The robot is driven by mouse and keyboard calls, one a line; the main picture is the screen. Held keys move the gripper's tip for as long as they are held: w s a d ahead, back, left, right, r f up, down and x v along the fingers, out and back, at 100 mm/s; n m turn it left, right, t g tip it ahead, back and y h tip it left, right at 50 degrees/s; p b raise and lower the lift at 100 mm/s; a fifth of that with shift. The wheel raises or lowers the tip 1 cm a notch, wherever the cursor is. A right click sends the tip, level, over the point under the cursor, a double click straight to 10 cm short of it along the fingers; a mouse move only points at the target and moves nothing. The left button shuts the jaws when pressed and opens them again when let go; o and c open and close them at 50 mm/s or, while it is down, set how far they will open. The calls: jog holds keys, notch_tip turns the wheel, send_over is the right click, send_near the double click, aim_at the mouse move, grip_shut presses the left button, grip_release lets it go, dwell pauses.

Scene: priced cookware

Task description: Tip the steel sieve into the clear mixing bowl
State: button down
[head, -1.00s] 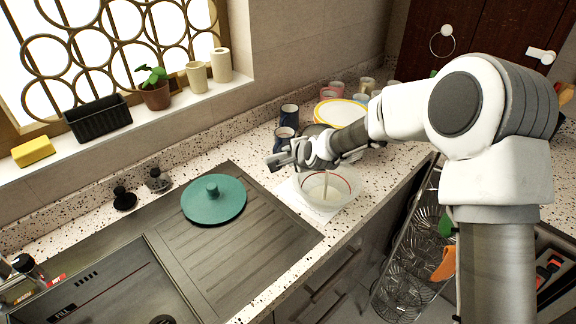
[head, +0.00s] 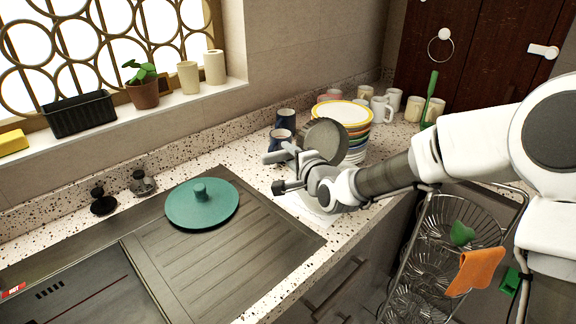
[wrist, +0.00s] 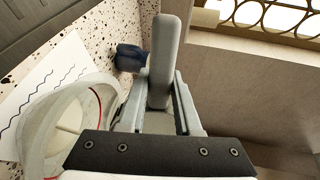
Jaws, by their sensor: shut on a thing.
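The steel sieve (head: 327,140) is a dark grey round pan shape in the head view, turned up steeply on its side beside my wrist. My gripper (head: 292,171) is shut on its handle. In the wrist view, a thick grey handle (wrist: 164,62) stands between my gripper's fingers (wrist: 160,108). The clear mixing bowl (wrist: 60,100) has a red line near its rim and pale contents, and shows at left in the wrist view. In the head view the bowl (head: 317,203) is mostly hidden behind my gripper and wrist. The sieve's inside cannot be made out.
The bowl stands on white paper with wavy lines (wrist: 38,92). Dark blue mugs (head: 283,137) and stacked coloured plates (head: 345,112) stand close behind. A teal lid (head: 202,204) lies on the drainer (head: 215,262) at left. A wire rack (head: 455,225) stands at right below the counter.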

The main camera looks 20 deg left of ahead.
jog(key=t+y+b, duration=0.1)
jog(key=b, duration=0.3)
jog(key=s+d+t+y+b, duration=0.1)
jog(key=b, duration=0.2)
jog(key=f+t+y+b, duration=0.1)
jog(key=b, duration=0.3)
jog(key=shift+s+d+b, duration=0.35)
jog(key=shift+d, duration=0.05)
jog(key=shift+s+d+r+y+b, duration=0.15)
jog(key=shift+r+y+b, duration=0.15)
jog(key=shift+b, duration=0.3)
dwell(1.5)
